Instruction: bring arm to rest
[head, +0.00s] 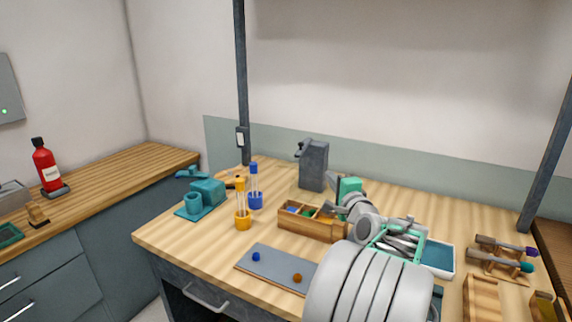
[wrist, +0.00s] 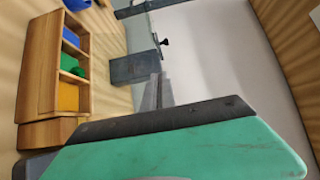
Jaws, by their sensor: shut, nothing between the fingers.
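My gripper (wrist: 158,88) is shut and empty in the wrist view. Its grey fingers are together beyond its green and black body, in front of a dark grey block-shaped device (wrist: 133,68). In the head view my arm reaches in from the bottom right over the bench (head: 205,255), and the green part of my gripper (head: 348,187) shows above the wooden compartment box (head: 305,226). The fingertips are hard to make out there. The same box stands at the left of the wrist view (wrist: 38,65), with blue, green and yellow compartments.
Orange (head: 243,222) and blue (head: 256,201) holders carry upright glass rods. A grey plate (head: 272,268) with a blue and an orange knob lies in front. A tray of metal tools (head: 437,258) and wooden racks (head: 497,262) stand right. The bench's front left is clear.

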